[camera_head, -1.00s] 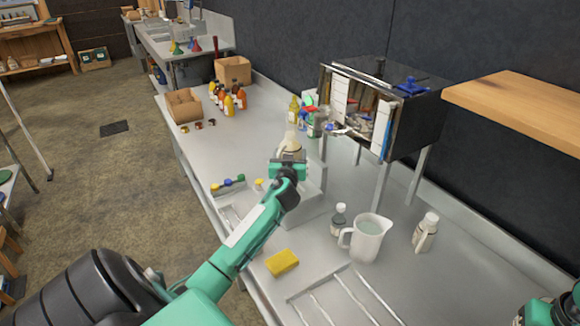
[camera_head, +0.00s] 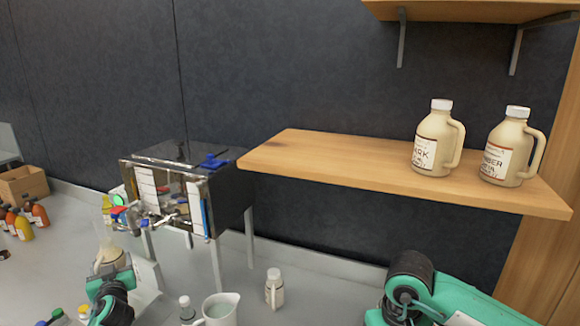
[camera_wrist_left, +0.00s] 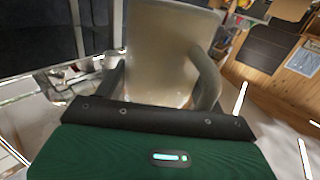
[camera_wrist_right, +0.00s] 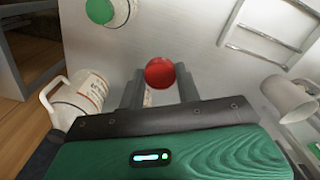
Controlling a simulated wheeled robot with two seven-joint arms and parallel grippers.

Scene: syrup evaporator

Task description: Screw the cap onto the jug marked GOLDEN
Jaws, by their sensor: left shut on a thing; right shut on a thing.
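In the right wrist view, my right gripper (camera_wrist_right: 160,88) is shut on a small round red cap (camera_wrist_right: 160,71). My right arm shows at the lower right of the head view, but its fingers do not. My left gripper (camera_head: 109,270) is shut on a pale translucent vessel (camera_head: 106,242), which fills the space between its fingers in the left wrist view (camera_wrist_left: 165,50). A jug with a white label and handle (camera_wrist_right: 85,94) shows left of the right gripper, apart from the cap; its lettering is unreadable. No GOLDEN mark is readable in any view.
Two capped jugs, whose labels partly read RK (camera_head: 432,140) and MBER (camera_head: 508,150), stand on the wooden shelf (camera_head: 330,165). The steel evaporator (camera_head: 165,185) stands left of it. A white pitcher (camera_head: 221,309) and a small white-capped bottle (camera_head: 274,290) stand below on the counter.

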